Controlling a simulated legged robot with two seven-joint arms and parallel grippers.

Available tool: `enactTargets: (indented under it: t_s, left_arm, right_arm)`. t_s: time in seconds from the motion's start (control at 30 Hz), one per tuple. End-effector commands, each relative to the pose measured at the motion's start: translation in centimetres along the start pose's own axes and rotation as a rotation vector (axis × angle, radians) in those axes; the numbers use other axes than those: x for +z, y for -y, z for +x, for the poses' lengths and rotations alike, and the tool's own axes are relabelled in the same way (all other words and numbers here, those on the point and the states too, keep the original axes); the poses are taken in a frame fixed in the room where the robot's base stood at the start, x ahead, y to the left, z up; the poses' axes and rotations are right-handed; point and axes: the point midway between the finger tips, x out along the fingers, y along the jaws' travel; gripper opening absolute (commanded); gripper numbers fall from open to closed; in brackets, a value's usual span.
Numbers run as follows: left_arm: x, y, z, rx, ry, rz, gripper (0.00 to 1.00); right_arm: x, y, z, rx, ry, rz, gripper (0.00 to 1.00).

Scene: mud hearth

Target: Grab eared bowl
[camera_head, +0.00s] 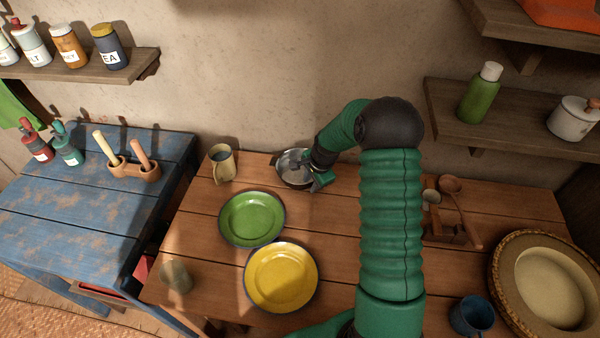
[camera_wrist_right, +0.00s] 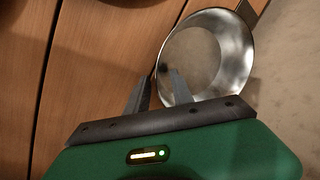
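The eared bowl (camera_head: 290,160) is a shiny metal bowl near the back of the wooden table, by the wall. In the right wrist view the bowl (camera_wrist_right: 232,50) has a flat ear at its upper right. My right gripper (camera_head: 313,182) is at the bowl's right side, partly covering it. In the wrist view its fingers (camera_wrist_right: 160,78) are apart, one outside the near rim and one over the bowl's inside. Whether they touch the rim cannot be told. My left gripper is not in view.
A green plate (camera_head: 252,219) and a yellow plate (camera_head: 281,278) lie in front of the bowl. A beige mug (camera_head: 222,163) stands left of it. A wooden rack (camera_head: 440,228) with a spoon is to the right. The wall (camera_head: 290,80) rises close behind.

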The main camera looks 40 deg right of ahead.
Motion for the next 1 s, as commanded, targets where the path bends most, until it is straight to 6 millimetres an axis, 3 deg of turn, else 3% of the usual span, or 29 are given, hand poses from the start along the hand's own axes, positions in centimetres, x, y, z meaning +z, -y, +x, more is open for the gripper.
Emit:
enactTargets:
  t_s: [0.17, 0.4, 1.0]
  left_arm:
    - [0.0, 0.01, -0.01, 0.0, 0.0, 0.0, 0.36]
    - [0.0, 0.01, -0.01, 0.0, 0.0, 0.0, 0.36]
    - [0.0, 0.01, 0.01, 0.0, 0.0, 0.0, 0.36]
  right_arm:
    - [-0.06, 0.01, -0.06, -0.002, -0.001, -0.001, 0.28]
    - [-0.13, 0.01, -0.02, -0.001, 0.0, 0.0, 0.0]
    - [-0.12, -0.03, 0.04, 0.001, 0.0, 0.0, 0.0]
